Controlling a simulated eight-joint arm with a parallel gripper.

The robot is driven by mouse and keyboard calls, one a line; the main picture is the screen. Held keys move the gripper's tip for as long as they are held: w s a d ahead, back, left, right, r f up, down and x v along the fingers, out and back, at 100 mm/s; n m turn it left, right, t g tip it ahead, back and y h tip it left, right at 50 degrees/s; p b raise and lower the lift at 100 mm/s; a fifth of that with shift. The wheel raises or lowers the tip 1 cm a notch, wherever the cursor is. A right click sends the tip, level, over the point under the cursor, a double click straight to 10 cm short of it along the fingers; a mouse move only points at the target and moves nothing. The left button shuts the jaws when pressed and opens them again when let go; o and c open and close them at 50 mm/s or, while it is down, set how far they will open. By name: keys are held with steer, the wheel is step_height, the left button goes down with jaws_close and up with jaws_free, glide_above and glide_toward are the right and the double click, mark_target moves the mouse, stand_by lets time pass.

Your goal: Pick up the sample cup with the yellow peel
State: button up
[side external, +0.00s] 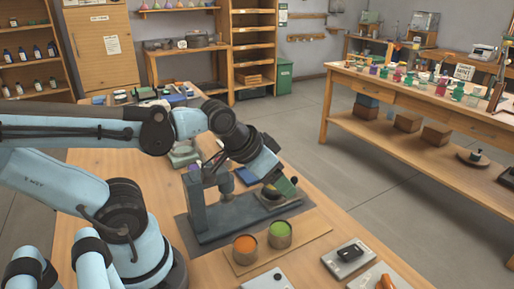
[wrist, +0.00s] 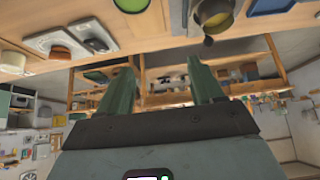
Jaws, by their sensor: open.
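My gripper (side external: 286,187) is open and empty at the front of the grey distiller stand (side external: 208,203). In the wrist view its two green fingers (wrist: 163,75) are spread apart with nothing between them. A small round vessel with dull yellow contents (wrist: 213,14) shows at the top of the wrist view, beyond the right finger and partly cut off; it may be the sample cup with the yellow peel. In the side view a round dish (side external: 277,200) sits just below my gripper, partly hidden, and its contents are unclear. I cannot tell whether gripper and dish touch.
A cup with orange contents (side external: 245,248) and a cup with green contents (side external: 280,236) stand on a wooden board in front of the distiller. A grey plate with a black item (side external: 348,257) lies to the right. A blue tray (side external: 247,176) lies behind.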

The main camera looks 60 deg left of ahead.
steer(key=shift+w, duration=0.1)
steer(key=n+g+y, duration=0.5)
steer(key=n+y, duration=0.3)
steer(key=n, duration=0.1)
glide_toward(274, 190)
steer(key=w, duration=0.3)
step_height(274, 190, down, 3)
steer(key=d+n+g+y, duration=0.2)
steer(key=n+y, duration=0.3)
steer(key=n, duration=0.4)
steer(key=shift+y, duration=0.3)
steer(key=x, duration=0.6)
steer(key=shift+w+a, duration=0.15)
steer(key=shift+a, duration=0.2)
steer(key=shift+x, duration=2.65)
steer(key=shift+d+f, duration=0.15)
steer(key=shift+f, duration=0.05)
